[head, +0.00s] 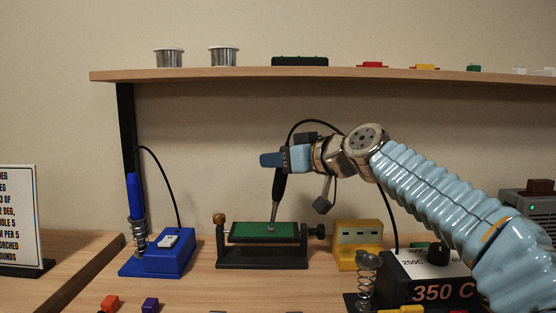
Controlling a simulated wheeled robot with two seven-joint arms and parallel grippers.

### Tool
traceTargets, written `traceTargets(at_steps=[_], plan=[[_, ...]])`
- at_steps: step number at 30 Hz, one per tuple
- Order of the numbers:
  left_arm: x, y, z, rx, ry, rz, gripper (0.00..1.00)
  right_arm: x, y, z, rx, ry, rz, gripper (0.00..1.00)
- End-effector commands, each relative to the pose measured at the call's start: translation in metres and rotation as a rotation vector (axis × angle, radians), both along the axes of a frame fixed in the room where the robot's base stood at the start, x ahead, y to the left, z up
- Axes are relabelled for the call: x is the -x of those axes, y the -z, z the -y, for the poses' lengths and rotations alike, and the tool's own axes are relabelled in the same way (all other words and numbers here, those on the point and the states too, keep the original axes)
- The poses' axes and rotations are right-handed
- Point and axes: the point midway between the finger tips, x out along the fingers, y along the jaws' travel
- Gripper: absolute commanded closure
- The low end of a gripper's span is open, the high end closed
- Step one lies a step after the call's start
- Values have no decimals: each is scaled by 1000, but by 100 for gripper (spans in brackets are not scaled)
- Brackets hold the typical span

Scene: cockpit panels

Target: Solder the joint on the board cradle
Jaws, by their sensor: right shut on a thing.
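A green board (262,231) sits in the black board cradle (262,256) on the bench. My right gripper (274,160) is above the board and shut on a black-handled soldering iron (279,190). The iron points down, slightly tilted, and its tip is at a small pale spot on the board, the joint (270,229). I cannot tell exact contact. A black cable runs from the iron's top behind my arm. The soldering station (432,280) reads 350 C, with an empty coil holder (367,275) beside it. My left gripper is not in view.
A blue station (160,258) with a blue-handled iron (133,195) in its holder stands left of the cradle. A yellow box (357,240) stands right of it. Small red (110,303) and purple (150,305) blocks lie in front. A shelf (300,75) runs overhead.

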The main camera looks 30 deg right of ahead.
Motion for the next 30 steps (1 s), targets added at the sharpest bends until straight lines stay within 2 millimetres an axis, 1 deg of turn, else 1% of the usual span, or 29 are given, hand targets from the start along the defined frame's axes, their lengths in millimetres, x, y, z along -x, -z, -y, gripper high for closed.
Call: traceTargets(at_steps=[8,11,14,21,24,27,30], plan=[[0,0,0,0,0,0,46,0,1,0,1,-1,-3,96],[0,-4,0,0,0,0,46,0,-4,0,1,-1,-3,96],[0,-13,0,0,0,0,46,0,-15,0,0,-1,-1,96],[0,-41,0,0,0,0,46,0,-50,0,0,0,0,96],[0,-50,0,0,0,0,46,0,-63,0,0,0,0,96],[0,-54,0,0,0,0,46,0,-71,0,1,-1,0,96],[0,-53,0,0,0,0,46,0,-71,0,0,-1,0,96]])
